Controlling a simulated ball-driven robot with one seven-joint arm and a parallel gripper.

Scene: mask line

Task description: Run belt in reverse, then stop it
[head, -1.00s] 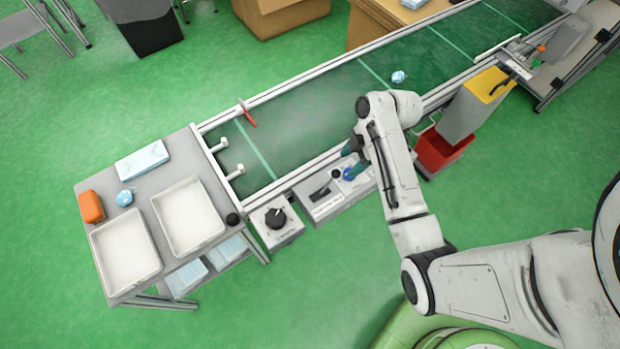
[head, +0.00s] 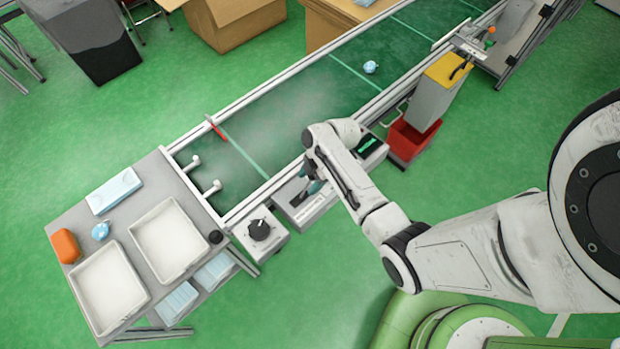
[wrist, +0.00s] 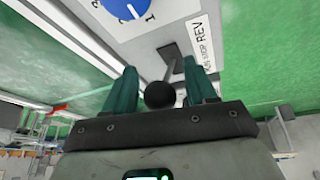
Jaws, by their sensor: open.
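The lever with a black ball knob (wrist: 160,95) stands on the pale control box (head: 305,213). In the wrist view it shows between the teal fingers of my gripper (wrist: 160,88), which are apart. I cannot tell whether either finger touches the lever. A label (wrist: 203,45) reading REV and STOP lies beside the lever's slot, and a blue numbered dial (wrist: 125,8) is beyond it. In the head view my gripper (head: 315,185) is over the box, partly hidden by my arm. The dark green belt (head: 300,105) carries one light-blue item (head: 370,67).
A second box with a black knob (head: 260,230) stands left of the control box. A grey table (head: 150,200) with two white trays is at the belt's left end. A red bin (head: 412,140) and a yellow-topped column (head: 448,70) stand on the right.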

